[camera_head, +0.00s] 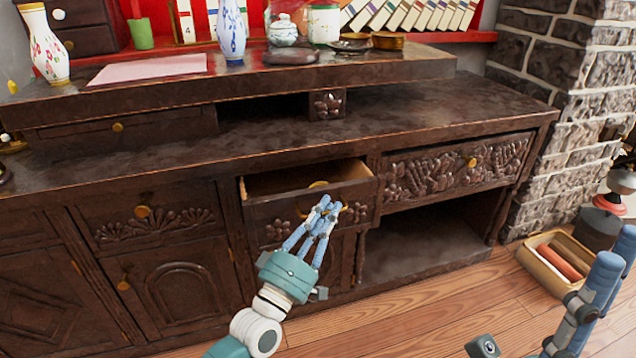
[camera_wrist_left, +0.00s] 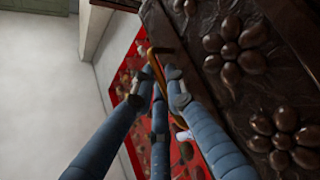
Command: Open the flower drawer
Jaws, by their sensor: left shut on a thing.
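The flower drawer (camera_head: 283,212) is in the middle of the dark wooden cabinet, its front carved with flowers. It stands partly pulled out, and its pale inside shows from above. My left gripper (camera_head: 326,212) is at the middle of the drawer front, its blue fingers shut on the brass handle. In the left wrist view the curved handle (camera_wrist_left: 155,62) shows between the fingertips, beside the carved flowers (camera_wrist_left: 232,52). The fingers hide most of the handle in the head view. My right gripper (camera_head: 592,290) is at the lower right, away from the cabinet; its jaw state is unclear.
Another carved drawer (camera_head: 440,165) sits closed to the right, above an open shelf (camera_head: 420,250). A closed drawer (camera_head: 125,222) is on the left. Vases and jars stand on the upper ledge. A tan crate (camera_head: 545,272) lies on the wooden floor at right, near the stone pillar.

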